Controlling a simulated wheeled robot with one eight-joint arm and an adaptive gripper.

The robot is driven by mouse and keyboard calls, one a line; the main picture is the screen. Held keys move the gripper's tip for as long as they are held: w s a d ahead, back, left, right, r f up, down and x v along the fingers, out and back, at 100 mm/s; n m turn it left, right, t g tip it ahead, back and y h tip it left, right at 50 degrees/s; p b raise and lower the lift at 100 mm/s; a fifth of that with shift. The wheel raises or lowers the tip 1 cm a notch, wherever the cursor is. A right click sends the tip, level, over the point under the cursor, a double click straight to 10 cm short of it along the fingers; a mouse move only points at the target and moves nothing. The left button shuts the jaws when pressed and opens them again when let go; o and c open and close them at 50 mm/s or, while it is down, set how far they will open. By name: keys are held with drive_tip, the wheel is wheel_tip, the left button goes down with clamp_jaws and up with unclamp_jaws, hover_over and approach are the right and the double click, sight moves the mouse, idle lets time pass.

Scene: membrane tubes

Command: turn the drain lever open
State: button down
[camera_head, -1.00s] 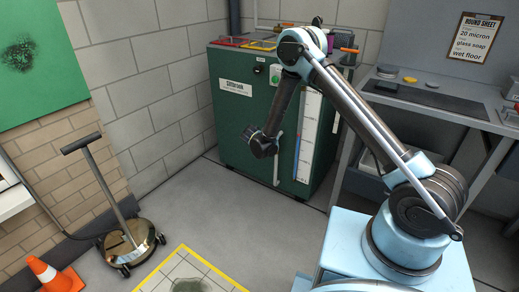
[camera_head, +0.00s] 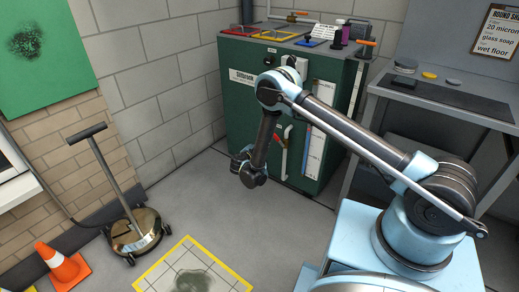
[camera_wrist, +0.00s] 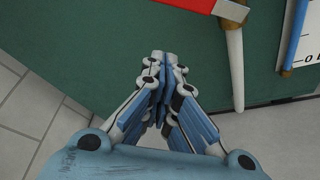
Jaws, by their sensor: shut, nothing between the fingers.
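The red drain lever (camera_head: 287,131) is on the front of the green cabinet (camera_head: 240,105), at the top of a white drain pipe (camera_head: 281,160). In the wrist view part of the red lever (camera_wrist: 232,10) shows at the top edge, with the pale pipe (camera_wrist: 236,65) running down from it. My gripper (camera_head: 240,160) hangs low in front of the cabinet, left of the lever. In the wrist view its fingertips (camera_wrist: 165,58) are together and empty, left of the pipe and apart from it. The rest of the lever is out of the wrist view.
A level gauge with a blue strip (camera_head: 308,150) is right of the pipe. A grey workbench (camera_head: 440,95) stands at the right. A floor polisher (camera_head: 135,232), an orange cone (camera_head: 62,268) and a yellow-edged floor mat (camera_head: 160,262) are at the left. Floor before the cabinet is clear.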

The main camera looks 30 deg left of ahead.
drive_tip(key=w+d+r, duration=0.1)
drive_tip(key=w+d, duration=0.1)
drive_tip(key=w, duration=0.3)
drive_tip(key=shift+w+d+r, duration=0.2)
drive_tip(key=shift+w+r, duration=0.05)
drive_tip(key=shift+r, duration=0.05)
drive_tip(key=shift+s+a+r, duration=0.1)
idle(0.5)
